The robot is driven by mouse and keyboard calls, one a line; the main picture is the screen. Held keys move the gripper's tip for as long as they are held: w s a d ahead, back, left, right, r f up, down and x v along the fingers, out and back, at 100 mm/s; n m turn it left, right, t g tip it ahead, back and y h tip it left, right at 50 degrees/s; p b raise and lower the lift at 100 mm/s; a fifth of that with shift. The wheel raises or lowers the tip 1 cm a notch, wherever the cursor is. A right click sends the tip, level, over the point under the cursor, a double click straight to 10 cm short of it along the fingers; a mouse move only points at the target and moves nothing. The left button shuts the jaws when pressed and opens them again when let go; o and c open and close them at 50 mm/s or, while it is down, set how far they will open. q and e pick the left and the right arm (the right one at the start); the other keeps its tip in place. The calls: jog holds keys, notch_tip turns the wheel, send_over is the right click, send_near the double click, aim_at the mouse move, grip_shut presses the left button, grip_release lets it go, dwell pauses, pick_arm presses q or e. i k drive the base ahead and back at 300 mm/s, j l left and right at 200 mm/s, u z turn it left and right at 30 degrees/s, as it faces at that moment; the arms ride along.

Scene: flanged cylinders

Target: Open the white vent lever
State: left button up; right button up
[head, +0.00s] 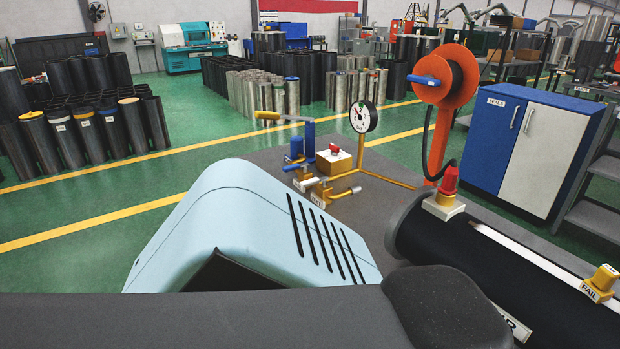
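A valve and gauge assembly stands on the grey bench top (392,219). It has a round white dial gauge (363,117), a blue valve post (310,140) with a yellow-ended handle (267,115), and yellow pipework (388,179). A red button sits on a yellow-sided box (333,161). Low in front are small levers and valves, one with a white tag (318,199). I cannot read the tags well enough to tell which is the white vent lever, or whether it is open. Neither gripper is in view.
A black flanged cylinder (500,270) lies at the right with a red-topped fitting (447,190) and a yellow FAIL piece (600,283). An orange reel (445,76) stands behind it. A light blue slotted casing, possibly mine, and a dark shape block the near view.

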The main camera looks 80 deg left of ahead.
aim_at(307, 183)
jog(key=u, duration=2.6)
